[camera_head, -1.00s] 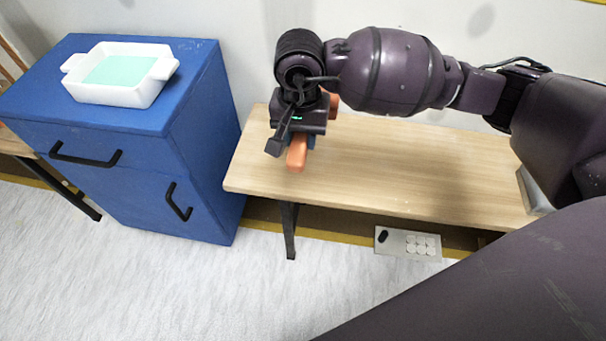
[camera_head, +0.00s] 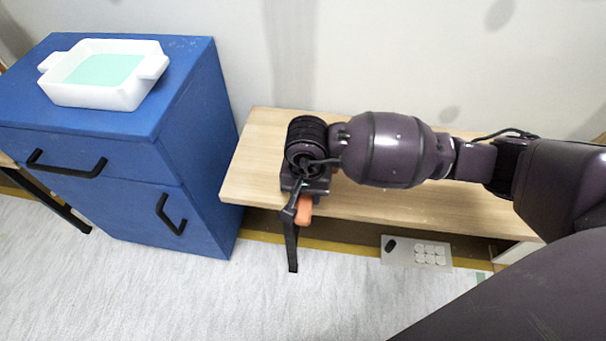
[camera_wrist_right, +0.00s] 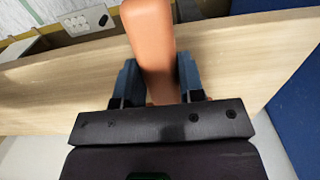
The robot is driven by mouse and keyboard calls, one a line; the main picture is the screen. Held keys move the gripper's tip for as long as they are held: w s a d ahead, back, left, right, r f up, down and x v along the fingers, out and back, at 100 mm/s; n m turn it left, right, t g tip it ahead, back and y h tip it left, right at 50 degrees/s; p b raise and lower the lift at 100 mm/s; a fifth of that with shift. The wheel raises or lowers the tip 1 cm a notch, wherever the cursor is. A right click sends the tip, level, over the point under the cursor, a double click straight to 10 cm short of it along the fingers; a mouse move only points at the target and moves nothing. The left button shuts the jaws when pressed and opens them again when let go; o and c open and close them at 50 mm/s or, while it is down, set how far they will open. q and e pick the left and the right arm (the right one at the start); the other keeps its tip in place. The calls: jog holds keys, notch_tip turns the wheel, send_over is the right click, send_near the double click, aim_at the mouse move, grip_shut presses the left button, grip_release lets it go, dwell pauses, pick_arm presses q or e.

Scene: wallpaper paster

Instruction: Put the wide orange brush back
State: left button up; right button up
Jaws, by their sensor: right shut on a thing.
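The orange brush (camera_head: 304,210) is mostly hidden under my right wrist in the head view; only a short orange end shows. In the right wrist view the orange piece (camera_wrist_right: 152,45) runs between the two dark fingers. My right gripper (camera_wrist_right: 157,82) is shut on it. The gripper is over the front left part of the wooden table (camera_head: 262,150), and I cannot tell whether the brush touches the table. The brush's bristles do not show. My left gripper is not in view.
A blue cabinet (camera_head: 200,150) with black handles stands left of the table, close to its left edge. A white tray (camera_head: 105,98) with pale green contents sits on it. A panel (camera_head: 416,251) with round buttons is below the table. The visible tabletop is clear.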

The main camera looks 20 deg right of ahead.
notch_tip(320, 180, down, 2)
jog(key=shift+f, duration=0.4)
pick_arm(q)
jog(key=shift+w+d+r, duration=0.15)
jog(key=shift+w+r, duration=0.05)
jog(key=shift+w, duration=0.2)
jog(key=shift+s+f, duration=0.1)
pick_arm(e)
jog(key=shift+f+b, duration=0.25)
jog(key=shift+b, duration=0.1)
jog(key=o, duration=1)
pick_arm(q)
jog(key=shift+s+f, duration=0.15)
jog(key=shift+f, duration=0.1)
